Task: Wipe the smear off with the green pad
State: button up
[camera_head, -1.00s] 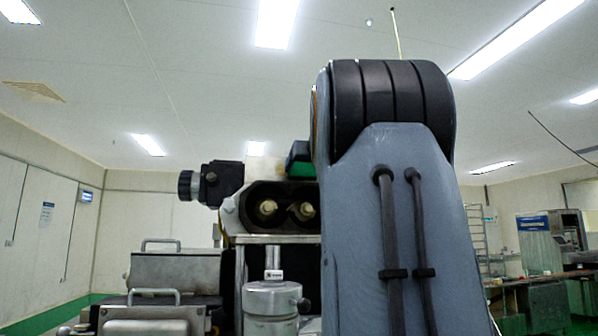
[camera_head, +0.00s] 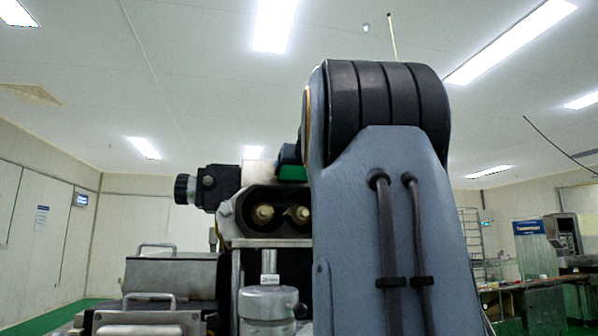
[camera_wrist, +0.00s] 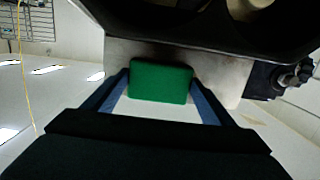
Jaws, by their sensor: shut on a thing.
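My gripper (camera_wrist: 159,77) is shut on the green pad (camera_wrist: 160,88), with one blue-grey finger at each side of it in the wrist view. The pad is in front of a pale block (camera_wrist: 225,72) of the machine; I cannot tell whether it touches. A dark, blurred shade on the block beside the pad may be the smear, partly hidden by the pad. In the head view, the green pad (camera_head: 293,173) shows just left of my arm, above the dark twin-hole housing (camera_head: 280,212) and right of the pale block (camera_head: 257,172).
A black knobbed part (camera_head: 208,186) juts out left of the pale block. A metal cylinder (camera_head: 268,303) stands below the twin-hole housing. Lidded metal boxes (camera_head: 170,272) with handles are at lower left. A bench (camera_head: 540,290) is far right.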

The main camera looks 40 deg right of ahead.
jog(key=shift+w+a+p, duration=0.4)
jog(key=shift+w+a, duration=0.2)
jog(key=shift+a, duration=0.4)
jog(key=shift+w+a+p, duration=0.35)
jog(key=shift+w+a, duration=0.25)
jog(key=shift+a, duration=0.4)
jog(key=shift+w+a+p, duration=0.4)
jog(key=shift+w+a, duration=0.2)
jog(key=shift+a, duration=0.4)
jog(key=shift+f+b+v, duration=0.2)
jog(key=shift+b+v, duration=0.55)
jog(key=shift+v, duration=0.75)
jog(key=shift+f+b+v, duration=0.15)
jog(key=shift+b+v, duration=0.55)
jog(key=shift+v, duration=0.75)
jog(key=shift+s+a, duration=0.1)
jog(key=shift+s, duration=0.05)
jog(key=shift+b+v, duration=0.6)
jog(key=shift+v, duration=0.75)
jog(key=shift+f, duration=0.15)
